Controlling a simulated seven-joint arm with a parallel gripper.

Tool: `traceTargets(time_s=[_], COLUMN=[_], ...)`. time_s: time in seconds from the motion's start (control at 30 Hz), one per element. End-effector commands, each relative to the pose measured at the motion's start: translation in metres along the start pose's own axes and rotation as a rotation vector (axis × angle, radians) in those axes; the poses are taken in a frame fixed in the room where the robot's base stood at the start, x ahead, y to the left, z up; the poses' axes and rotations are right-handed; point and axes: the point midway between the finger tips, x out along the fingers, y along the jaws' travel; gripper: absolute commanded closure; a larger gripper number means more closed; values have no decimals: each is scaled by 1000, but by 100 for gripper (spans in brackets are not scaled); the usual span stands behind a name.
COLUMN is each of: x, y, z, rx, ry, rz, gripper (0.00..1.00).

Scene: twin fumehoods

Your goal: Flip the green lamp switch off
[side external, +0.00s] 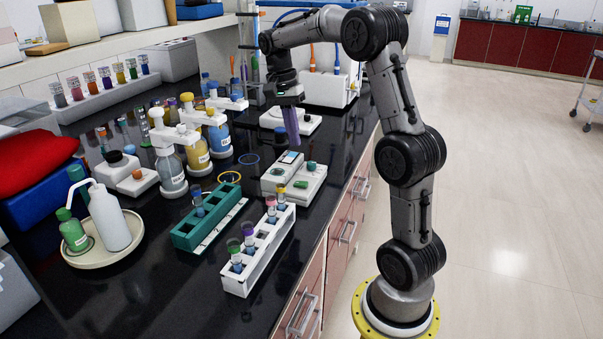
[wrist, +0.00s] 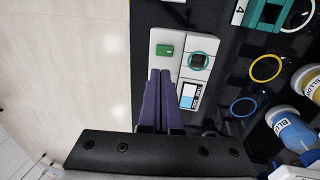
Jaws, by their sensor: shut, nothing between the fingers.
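The green switch (side external: 301,184) is a small green block on the front part of a narrow white panel (side external: 318,178). In the wrist view the green switch (wrist: 165,49) sits near the panel's upper end. My gripper (side external: 292,142) points down over the back part of this white unit, with its purple fingers together and empty. In the wrist view the fingertips (wrist: 160,72) appear just below the switch, apart from it in the picture. The fingers hide part of the panel there. Another small green spot (side external: 311,166) shows farther back on the panel.
Beside the panel is a white unit with a screen (wrist: 188,95) and a dark round spot (wrist: 198,60). A green rack (side external: 185,238) and a white tube rack (side external: 262,262) stand in front. Capped bottles (side external: 197,152) stand to the left. The counter edge is close on the right.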

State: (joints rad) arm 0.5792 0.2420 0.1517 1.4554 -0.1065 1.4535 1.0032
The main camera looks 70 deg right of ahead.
Motion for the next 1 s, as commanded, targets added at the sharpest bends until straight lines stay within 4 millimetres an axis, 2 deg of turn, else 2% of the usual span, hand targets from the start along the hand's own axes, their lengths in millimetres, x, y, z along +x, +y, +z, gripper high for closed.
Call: traceTargets(time_s=[0.3, 0.5, 0.7, 1.0], x=[64, 93, 107, 108], y=[1, 1, 0, 0], z=[0, 0, 0, 0], rx=[1, 1, 0, 0], ry=[-3, -1, 0, 0], rz=[4, 2, 1, 0], gripper=[100, 100, 100, 100])
